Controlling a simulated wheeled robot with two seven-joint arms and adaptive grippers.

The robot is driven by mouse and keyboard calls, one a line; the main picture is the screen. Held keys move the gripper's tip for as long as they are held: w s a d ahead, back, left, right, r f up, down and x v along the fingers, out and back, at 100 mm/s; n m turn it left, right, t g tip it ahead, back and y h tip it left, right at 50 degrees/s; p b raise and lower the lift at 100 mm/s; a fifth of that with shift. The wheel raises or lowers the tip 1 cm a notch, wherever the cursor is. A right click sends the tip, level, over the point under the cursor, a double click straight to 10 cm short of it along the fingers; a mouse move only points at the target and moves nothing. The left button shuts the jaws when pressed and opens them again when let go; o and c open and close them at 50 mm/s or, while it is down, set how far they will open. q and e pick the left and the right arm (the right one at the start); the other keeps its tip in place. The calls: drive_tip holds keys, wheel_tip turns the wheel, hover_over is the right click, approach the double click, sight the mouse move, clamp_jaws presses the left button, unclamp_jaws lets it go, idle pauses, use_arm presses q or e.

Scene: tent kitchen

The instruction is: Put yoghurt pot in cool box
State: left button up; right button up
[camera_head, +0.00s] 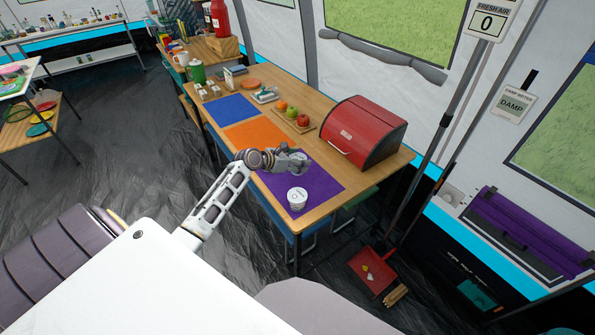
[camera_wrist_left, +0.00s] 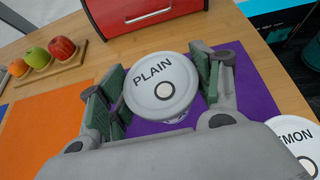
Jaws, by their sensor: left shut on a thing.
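My left gripper (camera_head: 297,161) is shut on a yoghurt pot over the purple mat (camera_head: 325,183) on the wooden table. In the left wrist view, the two green-padded fingers (camera_wrist_left: 160,92) stand either side of this pot (camera_wrist_left: 161,84), whose white round lid reads PLAIN. I cannot tell whether the pot touches the mat. A second white pot (camera_head: 297,198) stands near the front of the purple mat; its lid (camera_wrist_left: 299,146) partly reads LEMON in the left wrist view. No thing is clearly recognisable as the cool box. My right gripper is not in view.
A red bin (camera_head: 375,122) with a front handle stands behind the mat. A board (camera_head: 287,123) holds fruit. Orange (camera_head: 256,134) and blue (camera_head: 231,107) mats lie left. A purple case (camera_head: 525,235) is at the right. A red dustpan (camera_head: 370,272) lies on the floor.

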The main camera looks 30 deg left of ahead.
use_arm(q)
drive_tip(key=shift+f, duration=0.4)
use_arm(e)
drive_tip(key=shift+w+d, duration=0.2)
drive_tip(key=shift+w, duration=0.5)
use_arm(q)
drive_tip(key=shift+f, duration=0.1)
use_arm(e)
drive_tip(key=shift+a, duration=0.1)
